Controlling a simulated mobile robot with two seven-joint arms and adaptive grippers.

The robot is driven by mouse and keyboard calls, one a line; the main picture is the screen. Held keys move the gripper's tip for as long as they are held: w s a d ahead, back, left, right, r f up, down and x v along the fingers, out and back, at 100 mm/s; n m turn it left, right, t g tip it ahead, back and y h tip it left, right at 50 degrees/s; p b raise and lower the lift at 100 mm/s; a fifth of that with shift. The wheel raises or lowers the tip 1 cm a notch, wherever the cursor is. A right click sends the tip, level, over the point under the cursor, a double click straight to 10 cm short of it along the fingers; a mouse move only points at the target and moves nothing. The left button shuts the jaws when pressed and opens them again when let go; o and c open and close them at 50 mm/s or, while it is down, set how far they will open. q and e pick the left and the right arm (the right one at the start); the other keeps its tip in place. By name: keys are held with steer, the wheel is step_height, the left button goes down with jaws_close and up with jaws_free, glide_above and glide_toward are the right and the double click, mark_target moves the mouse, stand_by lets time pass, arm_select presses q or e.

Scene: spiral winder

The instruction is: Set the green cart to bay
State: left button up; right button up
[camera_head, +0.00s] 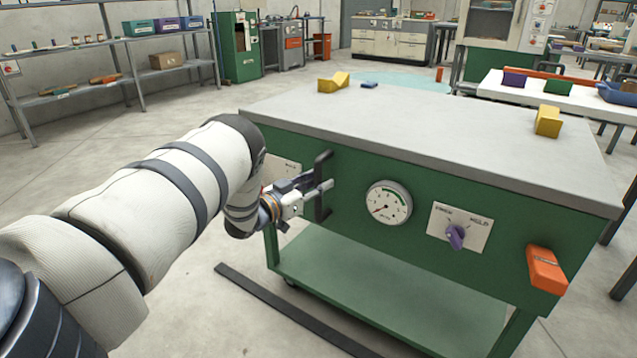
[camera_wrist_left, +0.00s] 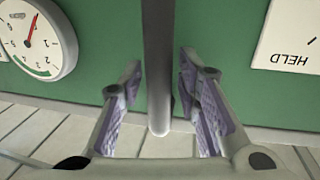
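The green cart (camera_head: 340,185) has a grey top (camera_head: 420,120) and stands in front of me. On its front panel are a black upright handle (camera_head: 322,165), a dial gauge (camera_head: 388,203), a purple knob (camera_head: 455,237) and an orange lever (camera_head: 547,270). My left gripper (camera_head: 318,190) is at the handle. In the left wrist view its fingers (camera_wrist_left: 160,100) lie on either side of the handle bar (camera_wrist_left: 157,60), open, with narrow gaps. The wrist picture is upside down; a plate reading HELD (camera_wrist_left: 288,35) shows there. My right gripper is out of view.
Yellow blocks (camera_head: 333,82) (camera_head: 548,121) and a small blue piece (camera_head: 370,85) sit on the cart top. A dark strip (camera_head: 285,308) lies on the floor before the cart. A pale teal floor patch (camera_head: 400,77) lies behind it. Shelves (camera_head: 100,45) stand left, a white table (camera_head: 590,100) right.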

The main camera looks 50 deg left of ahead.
arm_select(q)
steer(key=s+d, duration=0.1)
steer(key=s, duration=1.1)
